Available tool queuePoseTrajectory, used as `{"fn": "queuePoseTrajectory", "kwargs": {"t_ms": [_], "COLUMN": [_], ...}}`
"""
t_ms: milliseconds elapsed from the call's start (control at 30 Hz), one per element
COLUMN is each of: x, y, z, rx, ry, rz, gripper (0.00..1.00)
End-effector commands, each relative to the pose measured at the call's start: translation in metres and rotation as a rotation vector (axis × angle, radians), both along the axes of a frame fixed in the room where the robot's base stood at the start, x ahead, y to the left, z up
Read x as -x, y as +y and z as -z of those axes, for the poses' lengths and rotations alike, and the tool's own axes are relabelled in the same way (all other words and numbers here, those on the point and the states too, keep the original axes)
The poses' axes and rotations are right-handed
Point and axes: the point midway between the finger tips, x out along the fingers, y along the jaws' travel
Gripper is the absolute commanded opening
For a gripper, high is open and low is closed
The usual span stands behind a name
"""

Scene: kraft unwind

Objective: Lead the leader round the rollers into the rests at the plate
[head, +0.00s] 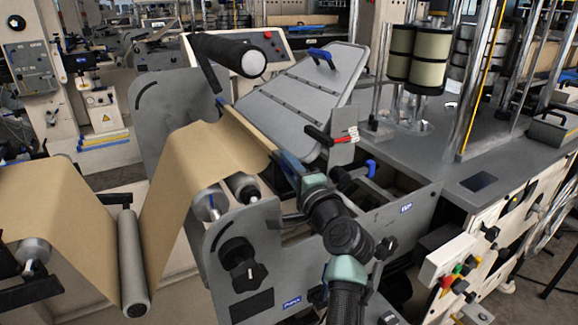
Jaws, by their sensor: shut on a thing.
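The leader is the front end of a brown kraft web (205,150). The web comes from the left, dips round a low grey roller (132,265) and rises past two short rollers, one at the left (208,203) and one beside it (243,187). Its top edge lies in front of a tilted grey plate (300,98) with a blue handle. My gripper (283,160) is at the right end of this edge and is shut on the leader; its fingertips are largely hidden by my wrist. I cannot clearly make out the rests at the plate.
A black-sleeved roller (228,54) overhangs the web. A red-handled lever (318,135) on a grey bracket and a blue-tipped lever (358,172) stand close to my gripper. A side plate with a black knob (242,263) is left of my arm. A grey deck (480,150) lies right.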

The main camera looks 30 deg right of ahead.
Motion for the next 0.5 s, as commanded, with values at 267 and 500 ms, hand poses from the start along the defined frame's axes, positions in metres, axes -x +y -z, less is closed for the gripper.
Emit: {"fn": "queuePoseTrajectory", "kwargs": {"t_ms": [267, 500], "x": [0.0008, 0.0011], "y": [0.0, -0.0005], "z": [0.019, 0.0191], "rx": [-0.007, -0.007], "ry": [0.028, 0.028], "rz": [-0.003, -0.002], "gripper": [0.0, 0.44]}}
